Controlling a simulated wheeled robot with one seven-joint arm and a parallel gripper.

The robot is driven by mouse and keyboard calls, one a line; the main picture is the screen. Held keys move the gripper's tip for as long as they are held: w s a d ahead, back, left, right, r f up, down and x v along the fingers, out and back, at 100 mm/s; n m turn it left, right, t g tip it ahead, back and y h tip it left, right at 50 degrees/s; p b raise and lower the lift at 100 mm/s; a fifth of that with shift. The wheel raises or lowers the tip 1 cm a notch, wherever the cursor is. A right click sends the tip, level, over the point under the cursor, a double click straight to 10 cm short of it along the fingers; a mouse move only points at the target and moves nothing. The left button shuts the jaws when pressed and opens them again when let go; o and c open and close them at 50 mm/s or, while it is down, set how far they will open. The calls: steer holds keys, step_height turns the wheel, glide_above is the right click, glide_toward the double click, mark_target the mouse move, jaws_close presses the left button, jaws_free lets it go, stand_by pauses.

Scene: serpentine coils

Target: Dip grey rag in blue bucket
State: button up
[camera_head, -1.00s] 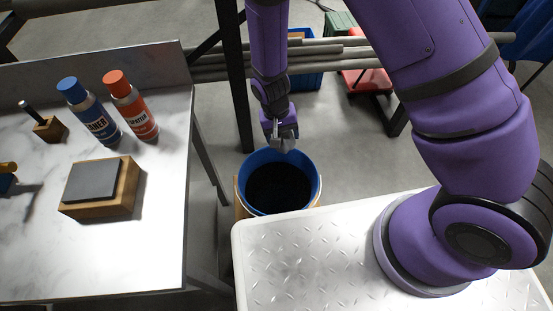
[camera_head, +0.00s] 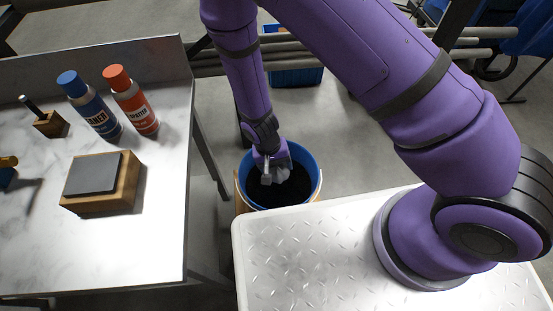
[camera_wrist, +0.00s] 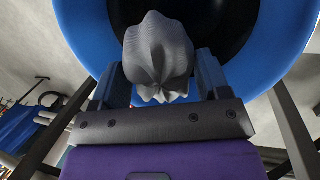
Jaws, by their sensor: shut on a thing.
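The grey rag (camera_wrist: 158,55) is a bunched, folded bundle between the fingers of my gripper (camera_wrist: 158,85) in the wrist view. My gripper is shut on it. In the head view my gripper (camera_head: 272,175) reaches down within the rim of the blue bucket (camera_head: 312,172), with the grey rag (camera_head: 278,175) at its tip. The bucket's blue wall also shows in the wrist view (camera_wrist: 80,25), around a dark interior. I cannot tell whether the rag touches the dark contents.
A marble-look table (camera_head: 160,240) stands at the left, with a blue spray can (camera_head: 92,108), an orange spray can (camera_head: 133,103) and a wooden block with a grey top (camera_head: 100,185). Pipes and a blue crate (camera_head: 295,75) lie behind the bucket.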

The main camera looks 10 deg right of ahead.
step_height(320, 180, down, 9)
stand_by(0.7)
stand_by(0.9)
steer(key=shift+r, duration=6.6)
